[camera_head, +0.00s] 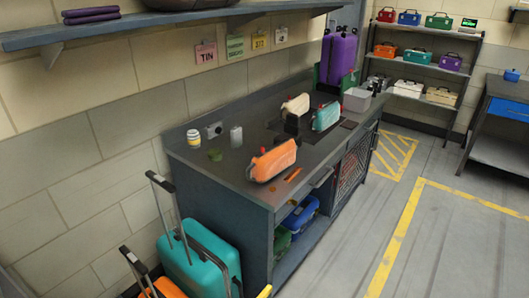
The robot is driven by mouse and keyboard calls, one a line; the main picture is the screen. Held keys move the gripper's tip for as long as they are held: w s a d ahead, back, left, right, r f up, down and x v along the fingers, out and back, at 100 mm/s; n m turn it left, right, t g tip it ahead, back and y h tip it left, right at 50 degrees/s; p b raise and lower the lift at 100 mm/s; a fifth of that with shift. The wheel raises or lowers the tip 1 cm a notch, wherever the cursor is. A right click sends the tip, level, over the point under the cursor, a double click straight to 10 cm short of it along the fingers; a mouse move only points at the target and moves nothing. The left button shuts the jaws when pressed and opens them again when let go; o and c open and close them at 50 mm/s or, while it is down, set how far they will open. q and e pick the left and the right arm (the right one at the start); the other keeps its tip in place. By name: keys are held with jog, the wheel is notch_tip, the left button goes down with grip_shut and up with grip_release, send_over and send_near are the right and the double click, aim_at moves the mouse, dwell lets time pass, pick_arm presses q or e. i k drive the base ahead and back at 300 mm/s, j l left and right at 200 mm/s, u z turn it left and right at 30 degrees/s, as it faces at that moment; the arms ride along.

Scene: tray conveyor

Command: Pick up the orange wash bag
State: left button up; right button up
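An orange bag-like container (272,162), which looks like the wash bag, stands upright on the near part of the dark workbench (232,172). It has a pale lower edge and a small red part at its upper left. A similar cream one (296,104) and a teal one (326,117) stand farther back on the same bench. Neither of my grippers shows in the head view, and nothing is seen touching the orange bag.
A small black object (292,124) stands behind the orange bag. A jar (193,138), a grey bottle (236,137) and a green item (215,155) sit along the wall side. A teal suitcase (200,262) stands at the bench's left end. Floor to the right is clear.

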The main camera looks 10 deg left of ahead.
aim_at(281, 155)
jog(key=u, duration=0.5)
jog(key=i+l+u, duration=0.15)
jog(key=u, duration=0.2)
jog(key=i+l+u, duration=0.1)
jog(key=l+u, duration=0.25)
jog(key=i+l+u, duration=0.1)
jog(key=l+u, duration=0.7)
jog(key=l, duration=1.6)
jog(key=i+l, duration=0.1)
jog(key=l, duration=0.9)
